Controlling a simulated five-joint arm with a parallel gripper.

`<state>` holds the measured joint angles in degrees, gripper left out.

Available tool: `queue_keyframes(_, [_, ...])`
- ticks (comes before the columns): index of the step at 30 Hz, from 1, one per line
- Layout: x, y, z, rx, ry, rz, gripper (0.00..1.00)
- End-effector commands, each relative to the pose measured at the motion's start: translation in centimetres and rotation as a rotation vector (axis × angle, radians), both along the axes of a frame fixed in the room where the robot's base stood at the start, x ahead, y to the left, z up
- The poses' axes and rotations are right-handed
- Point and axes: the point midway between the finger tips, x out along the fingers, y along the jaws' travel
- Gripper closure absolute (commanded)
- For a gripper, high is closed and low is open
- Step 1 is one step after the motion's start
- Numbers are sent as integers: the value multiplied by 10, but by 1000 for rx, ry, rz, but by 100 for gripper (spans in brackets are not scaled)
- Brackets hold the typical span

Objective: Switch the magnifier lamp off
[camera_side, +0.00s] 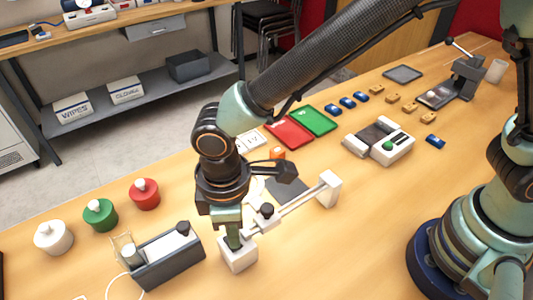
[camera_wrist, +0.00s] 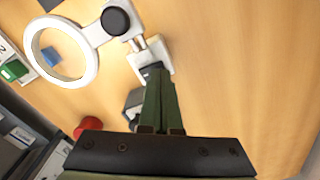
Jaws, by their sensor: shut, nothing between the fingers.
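The magnifier lamp shows in the wrist view as a white ring head (camera_wrist: 62,52) with a black knob (camera_wrist: 116,19) and a short arm to a white base (camera_wrist: 146,55). In the side view the white base block (camera_side: 238,260) stands on the table, and the ring is mostly hidden by my arm. My gripper (camera_side: 234,241) is shut and empty, pointing down at the top of this block. In the wrist view the fingertips (camera_wrist: 154,75) meet a small dark part on the base; whether they touch it is unclear. I cannot tell whether the lamp is lit.
A grey holder (camera_side: 165,262) stands close left of the base. White, green (camera_side: 100,214) and red (camera_side: 145,194) jars stand behind it. A white block (camera_side: 330,190) with a rod is to the right. The front table is clear.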

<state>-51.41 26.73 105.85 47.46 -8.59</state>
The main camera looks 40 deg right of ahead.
Motion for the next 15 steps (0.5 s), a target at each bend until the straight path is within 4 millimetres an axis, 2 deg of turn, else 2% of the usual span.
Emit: queue_keyframes(15, [0, 0, -7, 1, -1, 0, 100])
